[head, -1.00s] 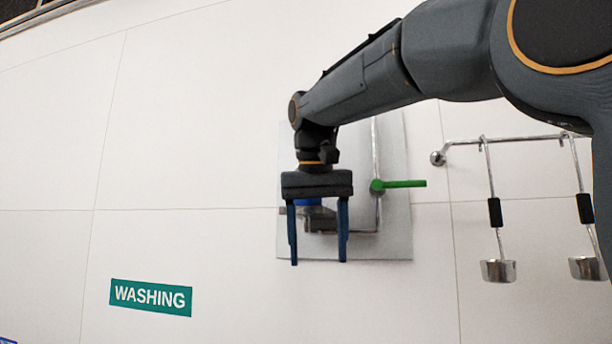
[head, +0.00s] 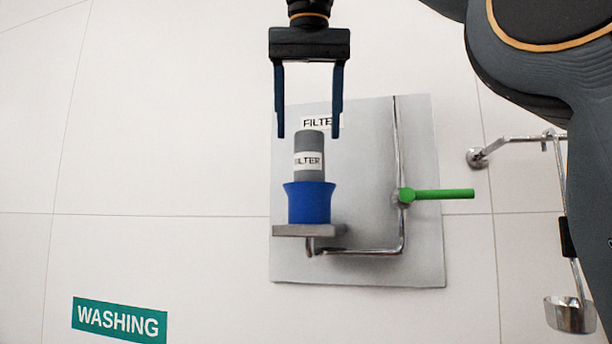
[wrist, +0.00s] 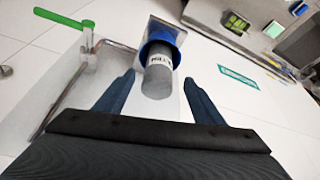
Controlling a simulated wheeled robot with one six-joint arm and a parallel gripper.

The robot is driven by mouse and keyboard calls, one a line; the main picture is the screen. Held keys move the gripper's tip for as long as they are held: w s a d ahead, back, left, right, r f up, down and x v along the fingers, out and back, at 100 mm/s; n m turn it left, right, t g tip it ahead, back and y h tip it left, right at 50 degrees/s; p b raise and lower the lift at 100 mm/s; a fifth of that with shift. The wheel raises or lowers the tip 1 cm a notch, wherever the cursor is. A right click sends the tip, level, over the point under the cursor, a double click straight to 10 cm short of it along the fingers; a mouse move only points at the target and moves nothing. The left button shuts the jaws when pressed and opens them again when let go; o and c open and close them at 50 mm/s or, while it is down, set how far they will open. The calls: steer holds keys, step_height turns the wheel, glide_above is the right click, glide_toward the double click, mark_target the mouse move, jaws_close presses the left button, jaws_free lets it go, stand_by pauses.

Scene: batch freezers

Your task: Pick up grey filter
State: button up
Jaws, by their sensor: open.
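The grey filter (head: 309,148) is a grey cylinder with a white "FILTER" label. It stands upright in a blue holder (head: 310,205) on a small grey bracket (head: 304,231) fixed to a metal wall panel (head: 372,130). My gripper (head: 308,133) is open and empty. In the head view its two fingers hang down on either side of the filter's top. In the wrist view the filter (wrist: 157,80) lies between and beyond the fingertips (wrist: 162,78), and I see no contact. The filter's lower end is hidden in the blue holder.
A green lever (head: 442,194) on a bent metal pipe (head: 401,150) sticks out right of the filter. A rail (head: 520,145) with a hanging metal scoop (head: 570,315) is further right. A "WASHING" sign (head: 119,320) is on the wall at lower left. The wall left of the panel is bare.

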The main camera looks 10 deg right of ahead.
mark_target(309, 162)
steer(key=shift+w+r, duration=0.1)
steer(key=shift+w, duration=0.05)
steer(key=shift+w+d+f, duration=0.1)
steer(key=shift+w+f, duration=0.1)
steer(key=shift+f, duration=0.15)
steer(key=shift+x, duration=0.85)
steer(key=shift+p+x, duration=0.3)
steer(key=shift+x, duration=2.15)
steer(key=shift+s, duration=0.1)
steer(key=c, duration=1.4)
